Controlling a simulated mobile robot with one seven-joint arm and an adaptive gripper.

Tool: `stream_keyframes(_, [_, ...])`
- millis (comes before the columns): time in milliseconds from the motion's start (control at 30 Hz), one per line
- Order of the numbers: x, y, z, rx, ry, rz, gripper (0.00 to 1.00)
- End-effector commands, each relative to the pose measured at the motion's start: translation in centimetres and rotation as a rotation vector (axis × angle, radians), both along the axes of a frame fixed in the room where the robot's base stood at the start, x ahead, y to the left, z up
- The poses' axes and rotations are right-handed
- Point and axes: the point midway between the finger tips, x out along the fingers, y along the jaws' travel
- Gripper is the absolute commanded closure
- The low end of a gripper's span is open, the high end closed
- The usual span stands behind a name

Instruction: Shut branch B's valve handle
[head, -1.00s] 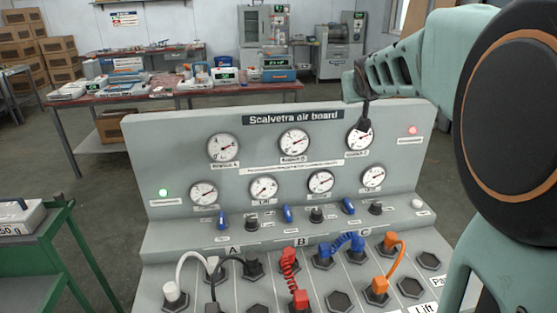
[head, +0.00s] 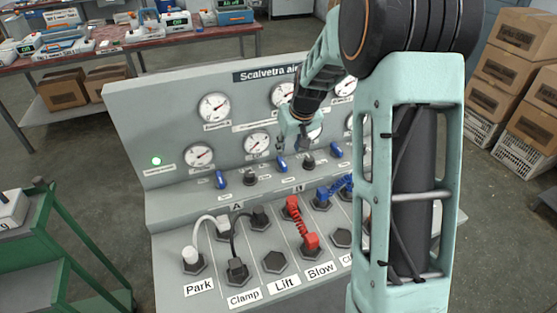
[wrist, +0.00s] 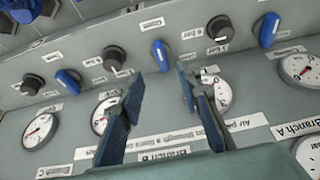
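The grey Scalvetra air board (head: 150,110) has three blue valve handles in a row. Branch B's valve handle (head: 281,163) is the middle one and stands roughly upright in the head view. In the wrist view, branch B's handle (wrist: 161,55) lies just beyond the fingertips, between their lines. My gripper (head: 294,147) is just above and in front of that handle. In the wrist view my gripper (wrist: 158,83) is open, its two dark blue fingers apart with nothing between them. I cannot tell whether a finger touches the handle.
Blue handles on either side (head: 221,179) (head: 337,150) and black knobs (head: 250,178) (head: 309,162) stand close by. Gauges (head: 257,145) sit above. Hoses, such as the red one (head: 301,226), cover the lower deck. A green cart (head: 60,235) stands at left.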

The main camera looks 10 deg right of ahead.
Motion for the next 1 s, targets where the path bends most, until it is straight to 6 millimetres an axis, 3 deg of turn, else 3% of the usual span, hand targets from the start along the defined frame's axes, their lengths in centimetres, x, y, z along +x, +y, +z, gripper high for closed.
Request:
stream_keyframes(167, [0.4,0.2,-1.5,0.004,0.008,0.001,0.68])
stream_keyframes(600, [3.0,0.7,-8.0,0.002,0.007,0.002,0.68])
stream_keyframes(1000, [4.0,0.9,-10.0,0.002,0.003,0.001,0.68])
